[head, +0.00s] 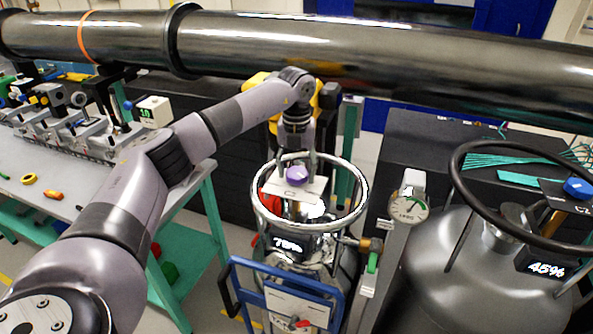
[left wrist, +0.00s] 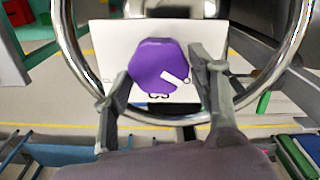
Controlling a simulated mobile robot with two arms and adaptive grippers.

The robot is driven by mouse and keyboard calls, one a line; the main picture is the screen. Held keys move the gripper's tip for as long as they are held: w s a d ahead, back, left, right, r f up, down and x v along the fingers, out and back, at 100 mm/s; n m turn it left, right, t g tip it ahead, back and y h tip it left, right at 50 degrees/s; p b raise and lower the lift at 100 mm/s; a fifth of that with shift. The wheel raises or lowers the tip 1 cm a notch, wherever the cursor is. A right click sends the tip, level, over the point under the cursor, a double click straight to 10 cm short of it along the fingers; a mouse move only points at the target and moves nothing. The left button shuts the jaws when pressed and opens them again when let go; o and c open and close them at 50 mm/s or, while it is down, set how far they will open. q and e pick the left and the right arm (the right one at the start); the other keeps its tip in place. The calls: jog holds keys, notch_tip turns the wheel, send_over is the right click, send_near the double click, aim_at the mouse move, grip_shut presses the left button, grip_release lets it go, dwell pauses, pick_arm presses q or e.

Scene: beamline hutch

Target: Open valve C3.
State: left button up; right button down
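The valve C3 knob (left wrist: 155,65) is purple and many-sided, with a white pointer mark toward its right side, near a partly hidden label starting with "O". It sits on a white plate (left wrist: 110,38) marked "C3", with lettering starting "CL" at left. In the head view the knob (head: 297,174) is inside the metal ring (head: 262,212) atop a silver vessel showing "75%". My left gripper (head: 298,160) points down over it. Its fingers (left wrist: 162,75) stand on either side of the knob; a gap shows at the right, and contact at the left is unclear. My right gripper is out of view.
A grey tank (head: 440,260) with a black ring (head: 455,190), a blue knob (head: 578,188) and a "45%" display stands at right. A gauge (head: 408,207) is between the vessels. A large dark pipe (head: 350,52) crosses above. A workbench (head: 60,180) is at left.

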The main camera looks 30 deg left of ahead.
aim_at(296, 174)
pick_arm(q)
jog(key=o, duration=0.3)
jog(key=shift+f, duration=0.1)
notch_tip(296, 174, up, 12)
dwell(0.6)
dwell(0.4)
